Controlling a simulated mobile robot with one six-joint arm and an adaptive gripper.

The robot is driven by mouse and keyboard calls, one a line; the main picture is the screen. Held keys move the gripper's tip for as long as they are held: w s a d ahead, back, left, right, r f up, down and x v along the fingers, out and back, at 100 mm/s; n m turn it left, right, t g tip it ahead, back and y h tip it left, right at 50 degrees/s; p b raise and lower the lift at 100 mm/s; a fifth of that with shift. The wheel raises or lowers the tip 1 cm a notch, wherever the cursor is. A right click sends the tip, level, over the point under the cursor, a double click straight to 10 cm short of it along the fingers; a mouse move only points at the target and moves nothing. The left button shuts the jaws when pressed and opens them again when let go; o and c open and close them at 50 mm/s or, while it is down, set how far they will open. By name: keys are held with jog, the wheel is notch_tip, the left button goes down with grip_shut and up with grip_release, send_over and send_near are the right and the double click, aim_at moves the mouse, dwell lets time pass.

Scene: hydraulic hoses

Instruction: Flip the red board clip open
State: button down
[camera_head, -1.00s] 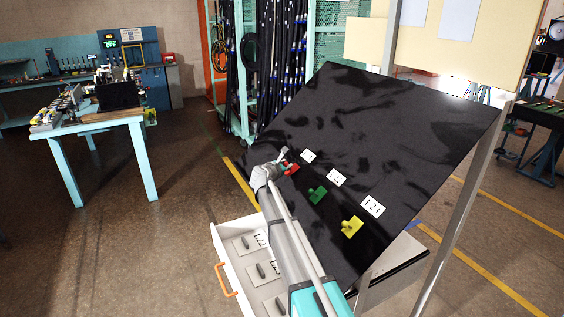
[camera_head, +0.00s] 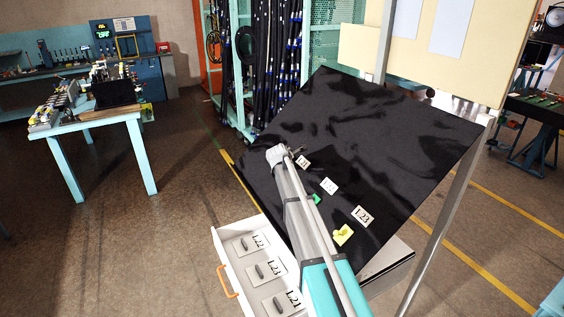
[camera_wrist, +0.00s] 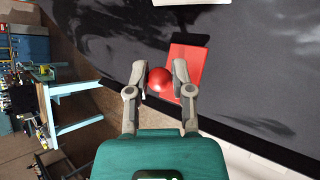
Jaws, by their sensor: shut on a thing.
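The red board clip shows in the wrist view as a round red knob (camera_wrist: 159,82) beside a flat red plate (camera_wrist: 188,68) on the black board (camera_head: 385,125). My gripper (camera_wrist: 160,75) has one finger on each side of the knob and is shut on it. In the head view my gripper (camera_head: 290,153) is at the board's left part, and my wrist hides the red clip there. The plate lies behind the right finger in the wrist view; I cannot tell its exact tilt.
A green clip (camera_head: 316,199), partly behind my arm, and a yellow clip (camera_head: 343,235) sit lower on the board. White number labels (camera_head: 363,216) lie beside the clips. An open drawer (camera_head: 228,258) with labelled compartments is below left. Hanging hoses (camera_head: 270,60) stand behind.

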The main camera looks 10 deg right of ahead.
jog(key=shift+w+d+r+m+g+y+p, duration=0.1)
jog(key=shift+d+r+m+g+y+p, duration=0.1)
jog(key=shift+d+m+g+y+p, duration=0.35)
jog(key=shift+w+d+r+m+g+y+p, duration=0.2)
jog(key=shift+d+y+p, duration=0.35)
jog(key=shift+y+p, duration=0.4)
jog(key=shift+s+f+y, duration=0.1)
jog(key=shift+s+y, duration=0.05)
jog(key=shift+y, duration=0.15)
jog(key=c, duration=0.8)
grip_release()
jog(key=o, duration=0.3)
jog(key=shift+f, duration=0.1)
jog(key=shift+w, duration=0.2)
jog(key=shift+a, duration=0.1)
